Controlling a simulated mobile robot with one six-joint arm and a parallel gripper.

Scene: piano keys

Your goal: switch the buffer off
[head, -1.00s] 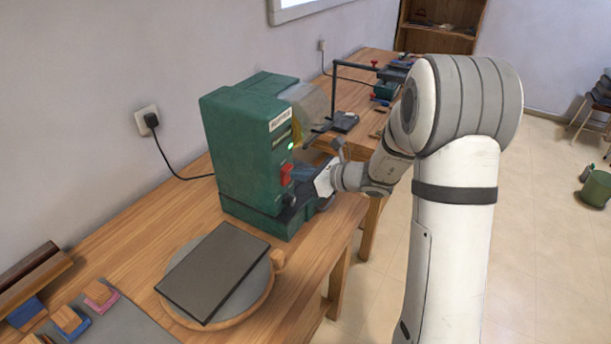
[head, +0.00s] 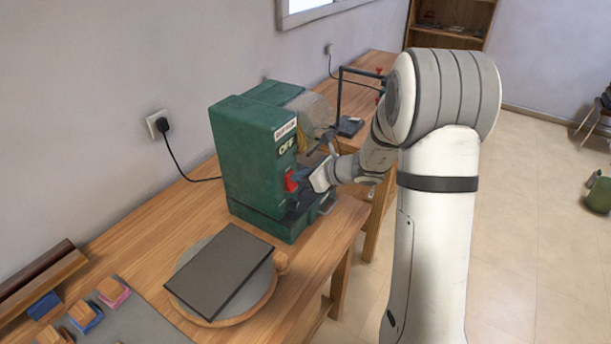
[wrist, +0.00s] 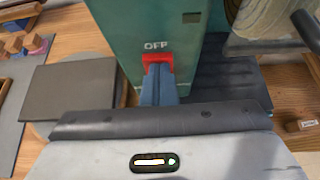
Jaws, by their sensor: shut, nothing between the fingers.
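The buffer (head: 245,150) is a green machine on the wooden bench. Its front panel reads OFF, and no green light shows on it. The red switch (head: 290,181) is on the panel's lower part; it also shows in the wrist view (wrist: 157,60), just under the OFF label. My gripper (head: 298,190) is shut and empty. In the wrist view its blue-grey fingers (wrist: 160,80) are together, their tips at the red switch, seemingly touching it. The tips hide part of the switch. The pale buffing wheel (head: 312,115) is at the buffer's right side.
A dark slab (head: 222,270) lies on a round board (head: 262,296) in front of the buffer. Small colored blocks (head: 85,315) lie at the lower left. The buffer's cable runs to a wall socket (head: 158,124). Another bench (head: 375,65) stands behind.

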